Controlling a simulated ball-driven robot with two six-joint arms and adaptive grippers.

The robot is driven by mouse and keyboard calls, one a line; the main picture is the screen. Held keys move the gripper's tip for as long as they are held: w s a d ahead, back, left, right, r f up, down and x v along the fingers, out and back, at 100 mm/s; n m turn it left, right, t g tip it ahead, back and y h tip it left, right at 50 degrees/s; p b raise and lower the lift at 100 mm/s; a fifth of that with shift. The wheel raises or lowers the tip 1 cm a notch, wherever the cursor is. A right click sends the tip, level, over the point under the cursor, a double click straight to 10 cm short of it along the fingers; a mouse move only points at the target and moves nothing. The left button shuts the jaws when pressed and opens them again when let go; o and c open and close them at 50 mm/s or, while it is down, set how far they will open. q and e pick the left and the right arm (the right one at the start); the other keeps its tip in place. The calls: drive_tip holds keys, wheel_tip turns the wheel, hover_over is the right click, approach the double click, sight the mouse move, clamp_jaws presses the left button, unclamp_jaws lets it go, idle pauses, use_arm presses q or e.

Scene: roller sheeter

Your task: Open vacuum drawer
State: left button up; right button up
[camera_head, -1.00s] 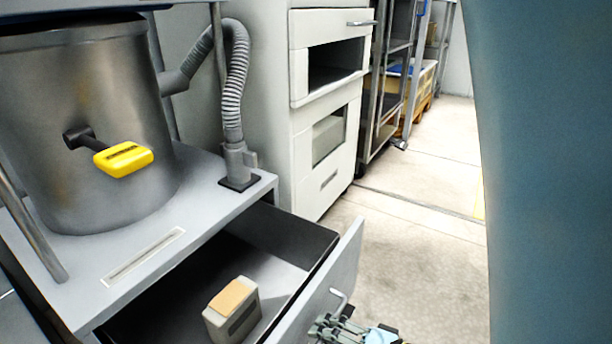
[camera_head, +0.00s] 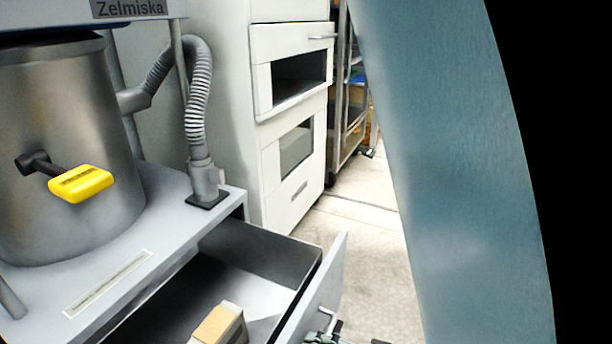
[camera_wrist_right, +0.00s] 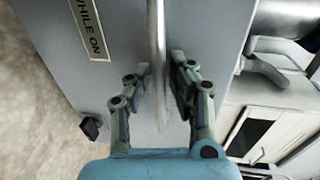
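The vacuum drawer (camera_head: 322,285) is pulled out from under the grey cabinet top (camera_head: 150,235) in the head view, its interior exposed. A beige-and-grey box (camera_head: 220,325) sits inside it. The drawer's metal handle (camera_head: 330,321) is on the outer front, near the bottom edge. My right gripper (camera_head: 335,339) is partly visible there, cut off by the frame. In the right wrist view, my right gripper (camera_wrist_right: 160,78) has its fingers apart, one each side of a metal handle bar (camera_wrist_right: 157,45), with gaps visible. My left gripper is out of view.
A metal drum (camera_head: 75,130) with a yellow-handled lever (camera_head: 80,184) stands on the cabinet, beside a grey corrugated hose (camera_head: 197,110). A white cabinet (camera_head: 290,190) stands behind. Floor (camera_head: 375,250) is clear to the drawer's right. My blue arm blocks the right side.

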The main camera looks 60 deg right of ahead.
drive_tip(key=shift+o, duration=0.9)
drive_tip(key=a+v, duration=0.1)
drive_tip(key=v, duration=1.1)
drive_tip(key=shift+d, duration=0.4)
drive_tip(key=shift+s, duration=0.1)
